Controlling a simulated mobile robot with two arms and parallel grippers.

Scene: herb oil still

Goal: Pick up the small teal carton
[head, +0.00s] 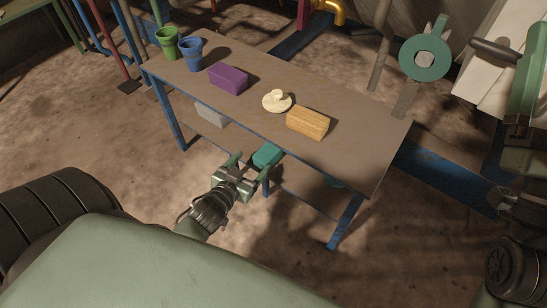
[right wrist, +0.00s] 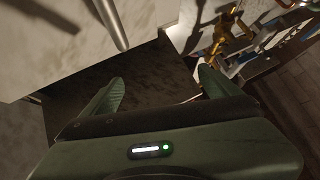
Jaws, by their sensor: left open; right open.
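The small teal carton (head: 267,154) is in the head view, below the front edge of the table, apparently on its lower shelf. The tabletop hides its back part. My left gripper (head: 256,164) is open, just in front of the carton, with its fingers pointing toward it. The carton's near side shows between or just beyond the fingertips; I cannot tell whether they touch it. My right gripper (right wrist: 160,88) is open and empty in the right wrist view, its two green fingers spread apart.
The tabletop (head: 365,150) holds a green cup (head: 167,42), a blue cup (head: 191,54), a purple box (head: 228,78), a cream lidded piece (head: 277,101) and a wooden block (head: 308,122). A grey box (head: 211,114) sits below. Blue table legs (head: 346,222) flank the shelf.

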